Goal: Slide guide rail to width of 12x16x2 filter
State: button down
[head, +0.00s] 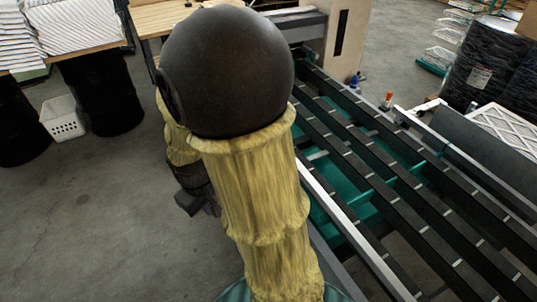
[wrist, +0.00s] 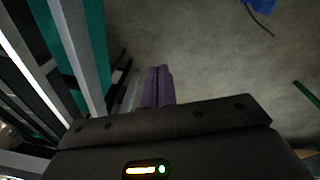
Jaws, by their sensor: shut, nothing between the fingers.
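The conveyor (head: 385,185) runs diagonally on the right of the head view, with long black strips over a green frame. A pale guide rail (head: 345,220) lies along its near left side. A second rail (head: 470,150) runs along the far right side. A white filter with a lattice face (head: 507,132) lies beyond it; its size is not readable. My gripper (wrist: 158,72) is shut and empty, its purplish fingers together over bare floor. The conveyor's green side and rails (wrist: 75,60) are left of it, apart from the fingers. In the head view, my arm hides most of the gripper.
Stacked pleated filters (head: 75,28) lie on a table at the back left above black drums (head: 95,95). A white basket (head: 62,118) stands on the floor. Wrapped dark drums (head: 492,65) stand at the back right. Floor left of my arm is clear.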

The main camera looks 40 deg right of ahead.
jog(key=w+d+f+n+g+h+b, duration=0.2)
jog(key=w+d+f+n+h+b, duration=0.2)
jog(key=d+f+b, duration=0.3)
jog(key=w+d+f+n+g+h+b, duration=0.3)
jog(key=w+d+f+h+b, duration=0.15)
jog(key=d+f, duration=0.4)
jog(key=w+d+r+n+h+b, duration=0.3)
jog(key=w+n+h+b, duration=0.3)
jog(key=w+h, duration=0.2)
jog(key=shift+w+d, duration=0.5)
jog(key=shift+w, duration=0.35)
jog(key=shift+d+g, duration=0.1)
jog(key=shift+g, duration=0.2)
jog(key=x, duration=1.3)
jog(key=shift+d+p, duration=0.35)
jog(key=shift+d, duration=0.05)
